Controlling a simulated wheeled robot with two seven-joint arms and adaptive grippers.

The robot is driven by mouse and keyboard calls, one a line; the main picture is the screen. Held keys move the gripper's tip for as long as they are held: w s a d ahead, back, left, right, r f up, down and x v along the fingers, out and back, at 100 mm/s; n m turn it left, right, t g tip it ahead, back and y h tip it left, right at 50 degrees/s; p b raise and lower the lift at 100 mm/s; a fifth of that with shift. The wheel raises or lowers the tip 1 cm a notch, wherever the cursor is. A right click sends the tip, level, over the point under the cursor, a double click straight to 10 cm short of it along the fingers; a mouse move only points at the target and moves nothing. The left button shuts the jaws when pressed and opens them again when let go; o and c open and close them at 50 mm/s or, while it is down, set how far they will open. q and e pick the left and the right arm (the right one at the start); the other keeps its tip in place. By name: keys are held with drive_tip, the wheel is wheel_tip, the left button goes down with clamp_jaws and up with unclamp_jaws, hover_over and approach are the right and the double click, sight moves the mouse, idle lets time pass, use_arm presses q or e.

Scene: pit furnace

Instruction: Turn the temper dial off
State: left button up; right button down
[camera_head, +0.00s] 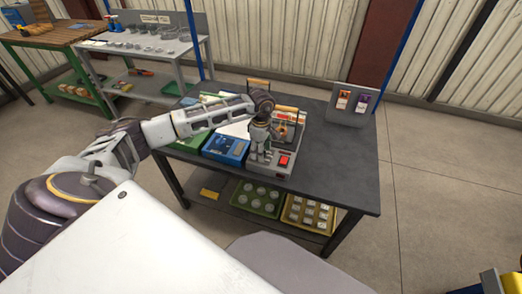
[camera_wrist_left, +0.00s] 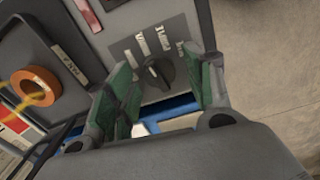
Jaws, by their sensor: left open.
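The temper dial is a dark round knob (camera_wrist_left: 160,72) on a grey panel with several small white labels above it, in the left wrist view. The lettering is too blurred to read. My left gripper (camera_wrist_left: 164,90) is open, with its green-padded fingers on either side of the dial in that view; I cannot tell whether they touch it. In the head view my left gripper (camera_head: 259,148) points down at the grey furnace unit (camera_head: 279,171), left of its red switch (camera_head: 284,160), and hides the dial. My right gripper is not in view.
The unit stands on a dark table (camera_head: 335,165). A blue box (camera_head: 226,148) is left of it, and a grey stand with cards (camera_head: 352,104) is at the back right. The table's right side is clear. Green (camera_head: 256,197) and yellow (camera_head: 309,214) trays sit on the lower shelf.

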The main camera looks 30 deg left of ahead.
use_arm(q)
drive_tip(key=shift+f, duration=0.15)
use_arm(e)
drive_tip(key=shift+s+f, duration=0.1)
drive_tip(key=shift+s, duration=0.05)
use_arm(q)
drive_tip(key=c, duration=1)
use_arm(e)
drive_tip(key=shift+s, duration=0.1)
